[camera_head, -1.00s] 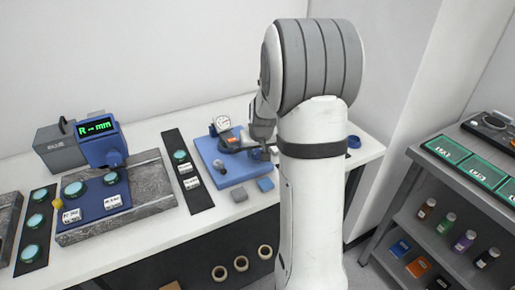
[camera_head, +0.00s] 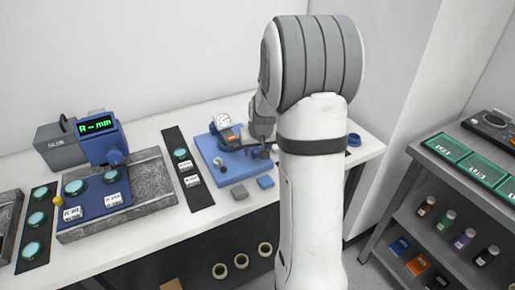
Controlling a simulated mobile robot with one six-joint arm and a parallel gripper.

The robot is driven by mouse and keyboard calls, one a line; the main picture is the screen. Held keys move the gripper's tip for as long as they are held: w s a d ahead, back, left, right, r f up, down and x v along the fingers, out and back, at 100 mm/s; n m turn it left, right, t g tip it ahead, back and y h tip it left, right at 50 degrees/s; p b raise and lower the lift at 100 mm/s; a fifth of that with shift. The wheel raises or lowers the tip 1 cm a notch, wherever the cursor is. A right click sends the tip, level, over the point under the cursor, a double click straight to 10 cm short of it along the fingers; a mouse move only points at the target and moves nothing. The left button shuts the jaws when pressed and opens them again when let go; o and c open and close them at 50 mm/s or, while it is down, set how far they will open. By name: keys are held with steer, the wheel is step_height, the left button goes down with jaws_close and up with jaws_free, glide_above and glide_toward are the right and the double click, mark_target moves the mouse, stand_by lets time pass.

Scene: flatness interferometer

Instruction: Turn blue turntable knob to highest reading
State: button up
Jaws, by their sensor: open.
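The blue base plate (camera_head: 208,150) lies on the white bench, left of my arm. It carries a round white dial gauge (camera_head: 222,121) and a small turntable assembly, partly hidden by my arm. A small grey round-topped knob (camera_head: 218,162) stands near the plate's front left; I cannot tell whether it is the turntable knob, and its colour looks grey, not blue. My gripper (camera_head: 249,141) is over the plate's right part, right of the gauge. It is open and mostly hidden by my wrist; I cannot tell whether it touches anything. The gauge's needle is too small to read.
A blue display unit (camera_head: 99,149) stands further left. A shelf cart (camera_head: 428,177) is at right.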

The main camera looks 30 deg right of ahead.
steer(key=v, duration=0.7)
steer(key=shift+s+r, duration=0.25)
steer(key=shift+r, duration=0.1)
steer(key=s+a+r+n, duration=0.1)
steer(key=s+a, duration=0.6)
steer(key=s, duration=0.4)
steer(key=s+a+r+n+g+y, duration=0.1)
steer(key=s+a, duration=0.7)
steer(key=s, duration=0.4)
steer(key=shift+s+r+n, duration=0.2)
steer(key=shift+r+n, duration=0.1)
steer(key=shift+r, duration=0.05)
